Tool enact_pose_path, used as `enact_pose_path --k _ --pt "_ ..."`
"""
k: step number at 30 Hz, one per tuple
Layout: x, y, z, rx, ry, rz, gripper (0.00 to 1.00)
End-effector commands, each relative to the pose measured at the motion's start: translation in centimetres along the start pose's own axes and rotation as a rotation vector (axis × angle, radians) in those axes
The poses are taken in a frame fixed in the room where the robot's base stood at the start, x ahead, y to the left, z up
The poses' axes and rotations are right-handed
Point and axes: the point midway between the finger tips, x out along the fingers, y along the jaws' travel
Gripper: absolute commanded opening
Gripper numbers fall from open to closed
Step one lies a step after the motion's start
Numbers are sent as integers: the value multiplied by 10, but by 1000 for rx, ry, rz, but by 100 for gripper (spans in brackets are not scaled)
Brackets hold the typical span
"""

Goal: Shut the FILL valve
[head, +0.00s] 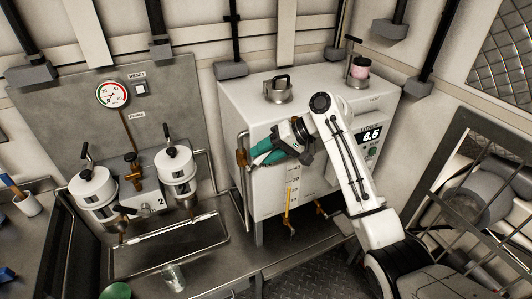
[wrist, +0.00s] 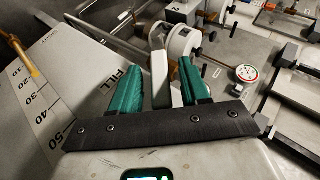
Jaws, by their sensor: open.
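The white chiller tank (head: 235,100) stands in the middle of the head view. A brass valve fitting (head: 241,157) sits on the pipe at its left front edge. My gripper (head: 258,152) is beside that fitting, its green fingers pointing left across the tank's front. In the wrist view my gripper (wrist: 158,67) has its two green fingers apart. The FILL label (wrist: 127,77) shows beside the left finger. A pale grey bar-like piece (wrist: 159,75) lies between the fingers; I cannot tell whether it is the valve's lever or whether it touches them.
Two white lidded vessels (head: 92,186) (head: 176,166) and a pressure gauge (head: 112,95) are left of the tank. A level scale (head: 293,185) is on the tank's front below my gripper. A display reading 6.5 (head: 371,136) is at right. A clear glass (head: 173,276) stands low in front.

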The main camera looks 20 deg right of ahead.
Motion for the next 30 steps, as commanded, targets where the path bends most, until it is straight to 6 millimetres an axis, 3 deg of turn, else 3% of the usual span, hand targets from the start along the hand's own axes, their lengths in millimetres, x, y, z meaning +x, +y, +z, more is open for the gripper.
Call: enact_pose_path --k 5,15,21,30 --pt "-11 0 -1 -1 2 0 46" --pt "-73 1 -1 -1 4 1 46" --pt "-100 1 0 0 2 0 46" --pt "-108 1 0 1 0 0 46"
